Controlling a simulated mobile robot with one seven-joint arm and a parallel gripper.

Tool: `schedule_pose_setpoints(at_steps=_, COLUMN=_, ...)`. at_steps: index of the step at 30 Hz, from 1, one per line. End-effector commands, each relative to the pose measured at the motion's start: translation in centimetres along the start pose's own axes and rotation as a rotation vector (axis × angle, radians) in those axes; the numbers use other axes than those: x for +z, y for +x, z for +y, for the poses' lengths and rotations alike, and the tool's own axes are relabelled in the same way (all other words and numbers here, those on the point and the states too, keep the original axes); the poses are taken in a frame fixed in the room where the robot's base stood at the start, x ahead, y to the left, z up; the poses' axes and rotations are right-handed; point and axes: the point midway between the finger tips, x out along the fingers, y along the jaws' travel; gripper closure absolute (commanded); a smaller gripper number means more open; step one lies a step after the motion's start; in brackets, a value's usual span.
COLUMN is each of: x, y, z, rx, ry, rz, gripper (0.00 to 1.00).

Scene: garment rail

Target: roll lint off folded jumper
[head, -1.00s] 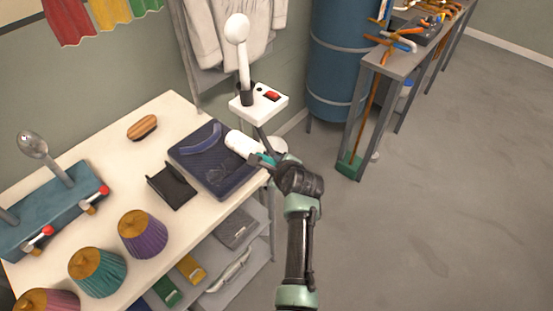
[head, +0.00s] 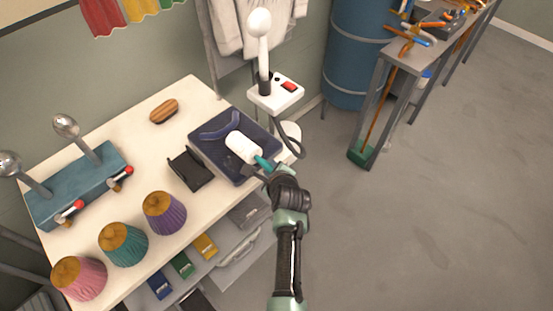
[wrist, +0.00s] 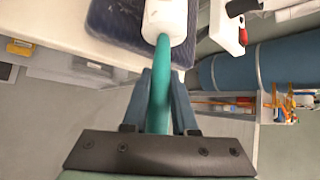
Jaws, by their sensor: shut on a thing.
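The folded jumper (head: 214,150) is dark navy and lies flat on the cream table, its collar at the far edge. The lint roller (head: 243,147) has a white cylinder and a teal handle. My gripper (head: 259,168) is shut on the teal handle, and the white cylinder is over the right part of the jumper. I cannot tell whether it touches the cloth. In the wrist view the handle runs between the fingers (wrist: 160,95), and the white roller (wrist: 165,18) overlaps the navy jumper (wrist: 115,25). Any lint is too small to tell.
A black holder (head: 190,170) stands just left of the jumper, and a wooden brush (head: 164,110) lies behind it. A white steamer stand (head: 276,92) with a dark hose is close on the right. Several coloured cones (head: 165,213) stand at the table's front left.

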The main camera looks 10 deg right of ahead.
Motion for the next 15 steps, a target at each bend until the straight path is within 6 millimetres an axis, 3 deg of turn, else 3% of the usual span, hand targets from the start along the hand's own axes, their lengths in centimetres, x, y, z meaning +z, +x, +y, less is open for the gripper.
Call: schedule_pose_setpoints(at_steps=15, x=1.2, y=-1.3, z=2.3, rx=0.004, ry=-0.002, rz=0.003, gripper=1.0)
